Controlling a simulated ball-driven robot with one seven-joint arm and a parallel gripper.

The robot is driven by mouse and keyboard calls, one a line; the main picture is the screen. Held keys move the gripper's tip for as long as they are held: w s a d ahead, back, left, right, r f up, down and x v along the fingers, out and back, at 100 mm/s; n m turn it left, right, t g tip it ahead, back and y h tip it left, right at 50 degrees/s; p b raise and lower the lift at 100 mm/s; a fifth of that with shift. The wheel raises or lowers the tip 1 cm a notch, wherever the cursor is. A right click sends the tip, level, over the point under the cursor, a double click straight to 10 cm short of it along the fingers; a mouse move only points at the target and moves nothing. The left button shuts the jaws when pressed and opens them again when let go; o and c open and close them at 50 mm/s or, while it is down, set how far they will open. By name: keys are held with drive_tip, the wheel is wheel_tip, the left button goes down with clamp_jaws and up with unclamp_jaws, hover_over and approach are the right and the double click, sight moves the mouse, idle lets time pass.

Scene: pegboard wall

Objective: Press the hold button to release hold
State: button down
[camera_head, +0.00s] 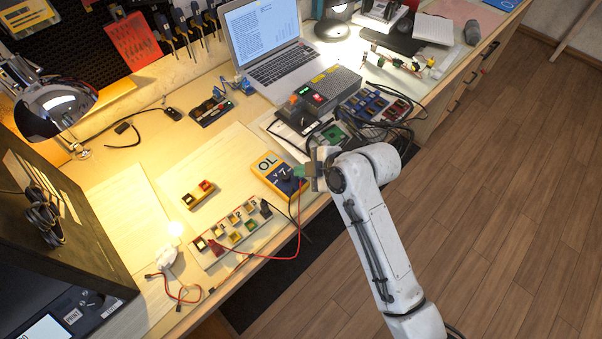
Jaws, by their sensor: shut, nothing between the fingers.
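A yellow multimeter (267,164) lies on the wooden workbench near its front edge. Large "OL" lettering shows at its upper end, with a dark blue face and a round dark dial below. A hold button cannot be made out at this size. My gripper (304,171) is shut and empty at the right side of the multimeter, close to its dial. I cannot tell whether it touches the meter. My gripper and wrist hide part of the bench just right of the meter.
A grey device (329,90), a laptop (265,45) and parts trays (375,105) stand behind.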

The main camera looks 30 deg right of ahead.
sight(304, 181)
drive_tip(key=shift+r, duration=0.15)
wheel_tip(304, 181, up, 6)
drive_tip(key=p, duration=0.5)
idle(0.3)
idle(1.8)
